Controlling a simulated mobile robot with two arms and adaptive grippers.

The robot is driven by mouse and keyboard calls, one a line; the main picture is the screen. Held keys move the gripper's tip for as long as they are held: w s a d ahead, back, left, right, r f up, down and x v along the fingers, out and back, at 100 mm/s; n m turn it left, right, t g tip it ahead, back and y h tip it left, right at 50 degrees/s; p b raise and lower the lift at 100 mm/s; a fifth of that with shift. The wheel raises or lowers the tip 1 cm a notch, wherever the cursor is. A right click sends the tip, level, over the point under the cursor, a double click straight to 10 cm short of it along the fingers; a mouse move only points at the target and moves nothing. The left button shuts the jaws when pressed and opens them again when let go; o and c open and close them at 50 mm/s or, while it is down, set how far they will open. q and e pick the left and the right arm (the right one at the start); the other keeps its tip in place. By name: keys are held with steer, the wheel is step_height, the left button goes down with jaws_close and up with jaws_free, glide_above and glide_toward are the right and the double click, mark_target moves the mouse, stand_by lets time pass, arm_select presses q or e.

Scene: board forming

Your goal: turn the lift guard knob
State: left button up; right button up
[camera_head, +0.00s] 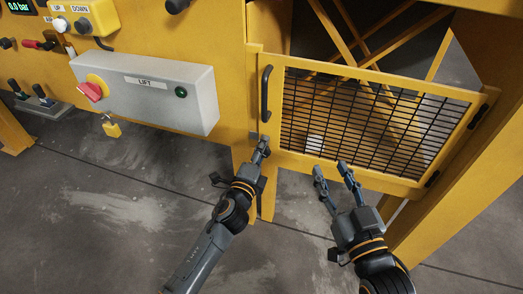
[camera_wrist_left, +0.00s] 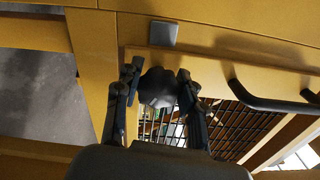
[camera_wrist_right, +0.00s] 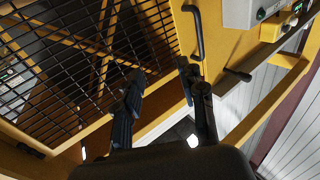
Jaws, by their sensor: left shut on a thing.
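The lift guard is a yellow-framed door with black mesh (camera_head: 365,118), and it looks closed. A dark rounded knob (camera_wrist_left: 158,88) sits at the guard's lower left corner, below the black handle (camera_head: 266,93). My left gripper (camera_head: 263,146) is at that corner, with its fingers on both sides of the knob in the left wrist view, shut on it. In the head view the fingers hide most of the knob. My right gripper (camera_head: 331,170) is open and empty in front of the guard's lower edge, its fingers apart in the right wrist view (camera_wrist_right: 160,82).
A grey LIFT box (camera_head: 152,89) with a red rotary switch (camera_head: 91,91) is on the yellow frame to the left, a yellow padlock (camera_head: 111,126) hanging below. UP and DOWN buttons are above. Yellow posts stand beside both arms. The grey floor in front is clear.

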arm_select(q)
steer(key=shift+n, duration=1)
steer(key=shift+f+n, duration=0.1)
steer(key=shift+n, duration=1.5)
arm_select(e)
steer(key=shift+f+g, duration=0.3)
steer(key=shift+f, duration=0.15)
arm_select(q)
steer(key=shift+n, duration=0.3)
arm_select(e)
steer(key=shift+d+f+h, duration=0.15)
steer(key=shift+f+h, duration=0.15)
steer(key=shift+f, duration=0.05)
arm_select(q)
steer(key=o, duration=1.2)
steer(key=shift+s, duration=0.1)
steer(key=v, duration=1.2)
arm_select(e)
steer(key=shift+r, duration=0.1)
